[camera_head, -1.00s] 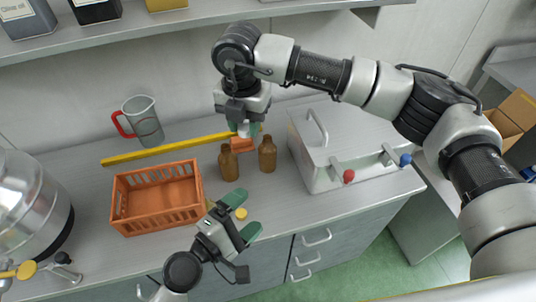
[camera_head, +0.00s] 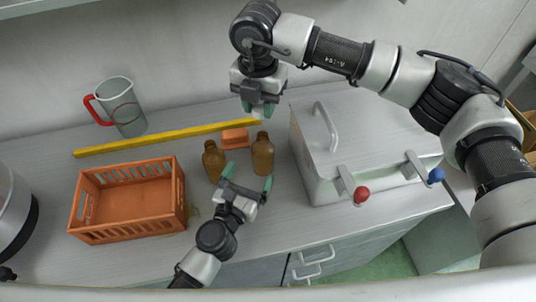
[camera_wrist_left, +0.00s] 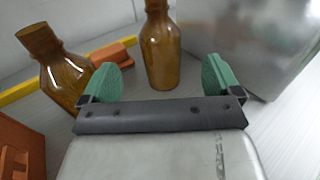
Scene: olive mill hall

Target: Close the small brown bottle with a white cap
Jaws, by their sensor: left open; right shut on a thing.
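Two small brown bottles stand on the bench: a left one (camera_head: 213,161) and a right one (camera_head: 262,156). No cap shows on either. My left gripper (camera_head: 247,178) is open, its green fingers pointing at the right bottle from the front. In the left wrist view the right bottle (camera_wrist_left: 161,55) stands upright ahead, between the finger directions and not gripped; the left bottle (camera_wrist_left: 60,75) is beyond the left finger. My right gripper (camera_head: 257,108) is shut on the white cap (camera_head: 258,113), above and behind the right bottle. The fingers partly hide the cap.
An orange crate (camera_head: 130,219) stands left of the bottles. A small orange block (camera_head: 234,138) and a yellow bar (camera_head: 150,140) lie behind them. A jug with a red handle (camera_head: 125,108) is at the back left. A metal box (camera_head: 345,130) is close on the right.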

